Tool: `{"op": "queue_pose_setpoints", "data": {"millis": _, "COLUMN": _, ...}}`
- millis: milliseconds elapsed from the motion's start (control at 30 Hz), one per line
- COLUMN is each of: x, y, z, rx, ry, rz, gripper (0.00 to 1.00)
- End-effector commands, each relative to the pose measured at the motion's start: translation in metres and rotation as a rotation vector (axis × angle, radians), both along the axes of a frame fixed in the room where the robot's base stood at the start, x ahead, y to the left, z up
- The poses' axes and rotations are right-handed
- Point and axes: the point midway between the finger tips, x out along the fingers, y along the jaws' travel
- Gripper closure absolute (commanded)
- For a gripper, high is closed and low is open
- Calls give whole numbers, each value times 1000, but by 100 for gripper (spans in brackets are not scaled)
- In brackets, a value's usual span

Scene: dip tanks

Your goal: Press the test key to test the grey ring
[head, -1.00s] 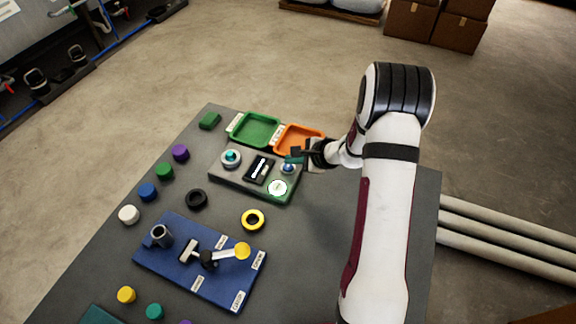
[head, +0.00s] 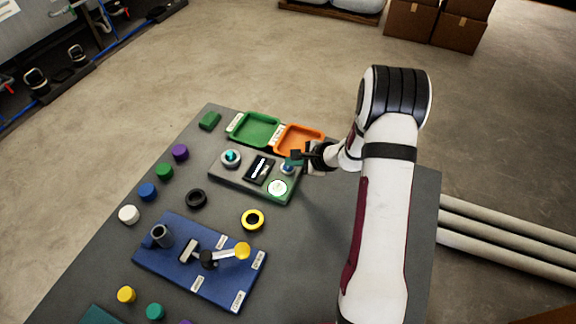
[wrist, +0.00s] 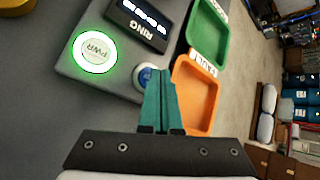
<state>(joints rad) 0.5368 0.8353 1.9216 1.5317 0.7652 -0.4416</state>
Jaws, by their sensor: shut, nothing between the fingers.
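The grey test unit (head: 224,180) stands on the dark table. A grey ring (head: 231,164) sits at its left end around a teal centre. The blue test key (head: 287,168) is at the right end of the unit; it also shows in the wrist view (wrist: 145,72), partly hidden by my fingers. My gripper (head: 296,155) is shut and empty, with its teal fingertips (wrist: 160,85) close over or beside the key. I cannot tell whether they touch it. A display (wrist: 141,20) with white characters and a green-lit PWR button (wrist: 95,51) are on the unit.
A green tray (head: 233,136) and an orange tray (head: 279,147) stand behind the unit. A black ring (head: 197,190), a yellow ring (head: 244,226) and a blue board (head: 175,272) with a lever fixture lie in front. Several coloured caps line the left side. The table's right part is clear.

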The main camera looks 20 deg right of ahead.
Motion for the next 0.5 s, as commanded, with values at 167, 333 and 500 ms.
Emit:
{"op": "queue_pose_setpoints", "data": {"millis": 167, "x": 0, "y": 0, "z": -2, "rx": 0, "ry": 0, "rz": 0, "gripper": 100}}
{"op": "queue_pose_setpoints", "data": {"millis": 333, "x": 0, "y": 0, "z": -4, "rx": 1, "ry": 1, "rz": 0, "gripper": 100}}
{"op": "queue_pose_setpoints", "data": {"millis": 500, "x": 0, "y": 0, "z": -6, "rx": 1, "ry": 0, "rz": -1, "gripper": 100}}
